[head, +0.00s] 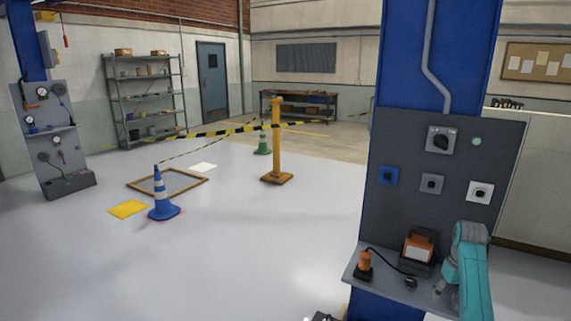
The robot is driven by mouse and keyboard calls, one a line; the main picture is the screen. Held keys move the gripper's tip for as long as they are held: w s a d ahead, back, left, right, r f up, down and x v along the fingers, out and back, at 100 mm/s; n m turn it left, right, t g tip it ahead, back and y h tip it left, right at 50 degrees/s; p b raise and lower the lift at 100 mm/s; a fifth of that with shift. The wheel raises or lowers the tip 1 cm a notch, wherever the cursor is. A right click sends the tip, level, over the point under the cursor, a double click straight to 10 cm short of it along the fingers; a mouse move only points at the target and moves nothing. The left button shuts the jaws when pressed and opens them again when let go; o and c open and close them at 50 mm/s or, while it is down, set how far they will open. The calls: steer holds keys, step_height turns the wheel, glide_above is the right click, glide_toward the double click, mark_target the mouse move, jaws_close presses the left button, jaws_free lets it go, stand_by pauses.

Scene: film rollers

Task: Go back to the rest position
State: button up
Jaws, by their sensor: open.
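My teal arm (472,270) rises at the lower right, in front of the dark grey panel and its shelf. Its upper joint is bent, and a lower link runs down beside the shelf's right end. The arm hides part of the shelf's right side.
A blue column (425,60) bears a panel (405,140) with switches and sockets. Its shelf (385,278) holds an orange-black device (419,246) and an orange plug (364,262). A blue cone (161,195), floor frame and taped yellow post (276,140) stand left; open floor lies between.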

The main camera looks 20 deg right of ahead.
steer(key=s+a+f+n+t+h, duration=0.1)
steer(key=a+f+t+h, duration=0.15)
steer(key=a+f, duration=1.55)
steer(key=s+a+f+n+t, duration=0.1)
steer(key=s+a+f+t, duration=0.1)
steer(key=s+a+f, duration=0.45)
steer(key=s+a+f+t, duration=0.2)
steer(key=s+a, duration=0.2)
steer(key=a, duration=0.5)
steer(key=s+a+r+n+t, duration=0.1)
steer(key=s+a+r+t, duration=0.1)
steer(key=s+a+r, duration=0.35)
steer(key=s+a+r+t, duration=0.2)
steer(key=s+a, duration=0.4)
steer(key=s, duration=0.4)
steer(key=s+a+r+t+y, duration=0.1)
steer(key=s+a+r+t, duration=0.1)
steer(key=s+r, duration=0.4)
steer(key=s+a+r+n+t+y, duration=0.1)
steer(key=s+r, duration=0.6)
steer(key=r, duration=0.8)
steer(key=shift+a+t+y, duration=0.35)
steer(key=shift+a+t, duration=0.3)
steer(key=shift+a, duration=0.35)
